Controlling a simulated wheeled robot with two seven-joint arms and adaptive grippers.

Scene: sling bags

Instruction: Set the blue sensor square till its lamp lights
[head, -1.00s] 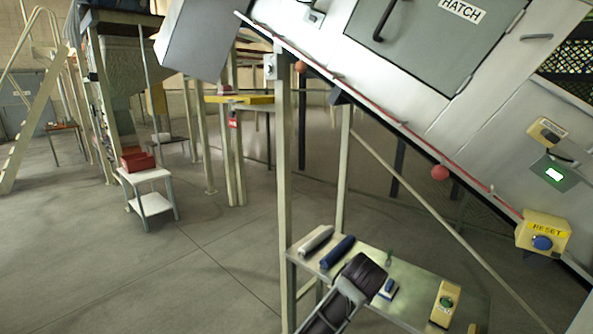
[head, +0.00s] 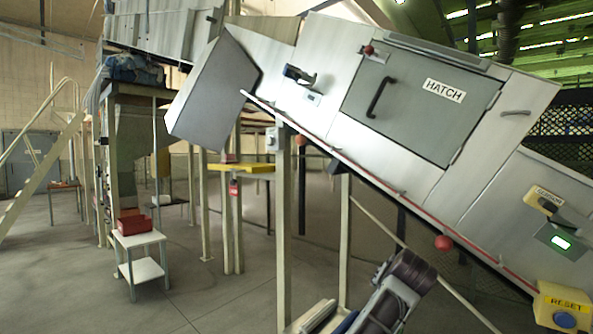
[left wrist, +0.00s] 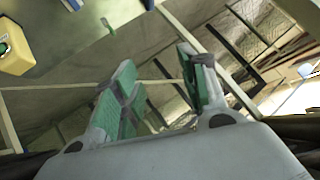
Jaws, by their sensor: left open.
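A dark sensor-like block (head: 298,75) sits on a bracket on the upper part of the sloping chute, over a small pale plate (head: 313,98). It looks tilted; I cannot make out a blue colour or a lit lamp on it. My left gripper (left wrist: 158,65) is open and empty in the left wrist view, its green-padded fingers apart. In the head view my left wrist rises at the bottom, right of the post and well below the block; its fingertips cannot be made out there. My right gripper is not in view.
The chute (head: 480,190) slopes down to the right, with a hatch (head: 420,100) and a red cord (head: 390,185) along its lower edge. A yellow reset box (head: 563,307) is at lower right. A post (head: 284,230) stands left of my arm. A yellow button box (left wrist: 14,48) is on the shelf below.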

